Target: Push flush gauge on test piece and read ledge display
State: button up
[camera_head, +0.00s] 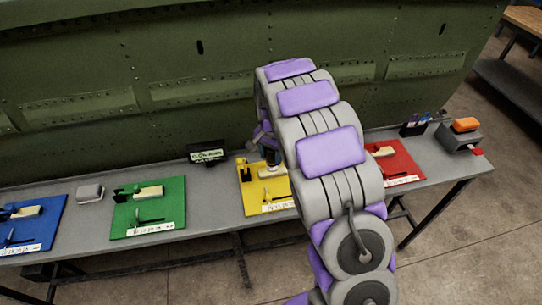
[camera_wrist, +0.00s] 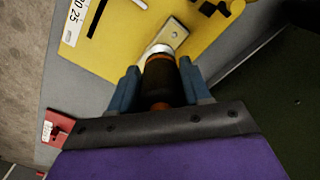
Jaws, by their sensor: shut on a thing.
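My gripper (camera_wrist: 160,88) is shut on the flush gauge (camera_wrist: 160,75), a dark cylinder with orange bands and a silver tip. The tip is over a small metal test piece (camera_wrist: 174,36) with a hole, on the yellow board (camera_wrist: 112,48). I cannot tell whether the tip touches it. In the head view, my gripper is over the yellow board (camera_head: 252,202), partly hidden by my arm. The ledge display (camera_head: 208,154) is a small black box behind the boards with pale green text, too small to read surely.
A blue board (camera_head: 45,225), green board (camera_head: 170,196) and red board (camera_head: 402,160) lie along the grey bench. A grey box (camera_head: 90,192) sits between blue and green. An orange-topped device (camera_head: 465,125) stands at the right end. The green fuselage panel (camera_head: 130,60) rises behind the bench.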

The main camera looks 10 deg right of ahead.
jog(key=shift+r+p, duration=1.2)
jog(key=shift+r, duration=1.6)
